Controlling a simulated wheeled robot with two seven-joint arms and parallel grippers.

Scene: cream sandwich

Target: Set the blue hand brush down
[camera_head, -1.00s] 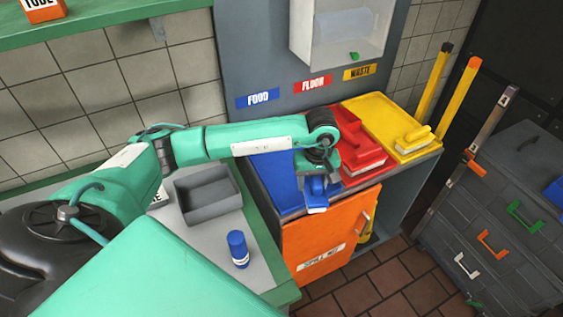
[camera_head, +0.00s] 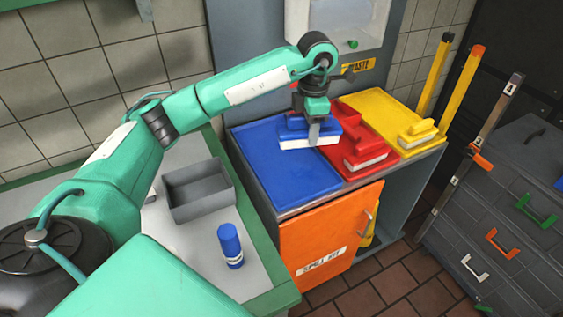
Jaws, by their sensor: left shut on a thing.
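The blue hand brush (camera_head: 297,137), with a white bristle strip along its lower side, is held in my left gripper (camera_head: 315,122). The gripper is shut on it from above, and its fingers partly hide the brush handle. The brush is over the far right part of the blue tray (camera_head: 283,172), near the red tray's edge. It seems to be a little above the surface, though I cannot tell the exact gap. The rest of the blue tray is bare. My right gripper is not in view.
A red brush (camera_head: 368,149) and a yellow brush (camera_head: 417,134) lie on the red and yellow trays to the right. A grey bin (camera_head: 197,190) and a blue bottle (camera_head: 230,245) stand on the left counter. An orange door (camera_head: 328,235) is below the trays.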

